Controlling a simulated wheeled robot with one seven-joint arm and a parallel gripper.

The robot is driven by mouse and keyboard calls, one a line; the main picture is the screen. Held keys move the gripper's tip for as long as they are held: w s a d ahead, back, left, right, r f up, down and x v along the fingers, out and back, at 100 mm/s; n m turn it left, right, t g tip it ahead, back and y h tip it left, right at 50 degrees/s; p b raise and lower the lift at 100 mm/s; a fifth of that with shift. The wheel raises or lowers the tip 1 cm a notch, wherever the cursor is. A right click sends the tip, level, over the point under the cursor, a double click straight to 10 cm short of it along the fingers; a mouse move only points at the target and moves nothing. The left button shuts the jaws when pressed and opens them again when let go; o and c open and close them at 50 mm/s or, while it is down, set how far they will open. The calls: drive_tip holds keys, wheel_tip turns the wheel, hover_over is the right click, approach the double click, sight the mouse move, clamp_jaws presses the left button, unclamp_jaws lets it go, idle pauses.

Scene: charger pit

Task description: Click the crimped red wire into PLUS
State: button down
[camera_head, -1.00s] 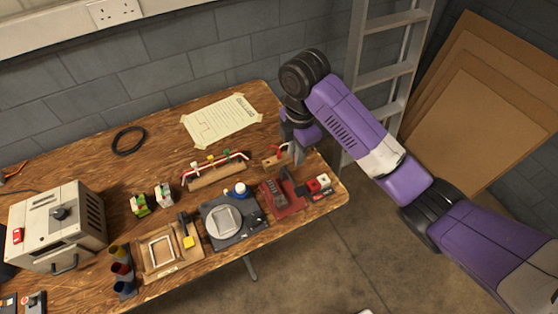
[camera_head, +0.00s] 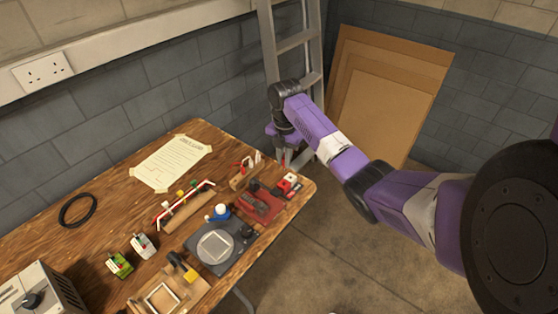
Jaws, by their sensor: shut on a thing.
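My gripper (camera_head: 288,152) hangs at the end of my purple arm, beyond the bench's far right corner and in front of the ladder. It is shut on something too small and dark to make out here. A small wooden block (camera_head: 241,180) just left of it bears a red piece (camera_head: 246,163) and a white piece beside it; I cannot tell if the red is the crimped wire. A red-and-white wire run (camera_head: 168,213) with coloured tags lies along a wooden strip. A green-and-white connector (camera_head: 119,264) and a whitish one (camera_head: 143,245) stand to the left. No PLUS marking is legible.
The wooden bench (camera_head: 110,215) also carries a red tool (camera_head: 262,202), a red-and-white unit (camera_head: 289,183), a dark fixture with a pale round plate (camera_head: 214,246), and a blue-and-white bottle (camera_head: 221,211). A ladder (camera_head: 297,42) and boards (camera_head: 400,70) stand behind. Bare bench shows at left.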

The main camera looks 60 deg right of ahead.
drive_tip(key=shift+f+b, duration=2.4)
drive_tip(key=shift+f, duration=0.75)
drive_tip(key=shift+f+b, duration=0.65)
drive_tip(key=shift+f, duration=0.9)
drive_tip(key=c, duration=2)
unclamp_jaws()
clamp_jaws()
drive_tip(key=shift+f+p, duration=0.25)
drive_tip(key=shift+p, duration=0.05)
drive_tip(key=o, duration=0.7)
unclamp_jaws()
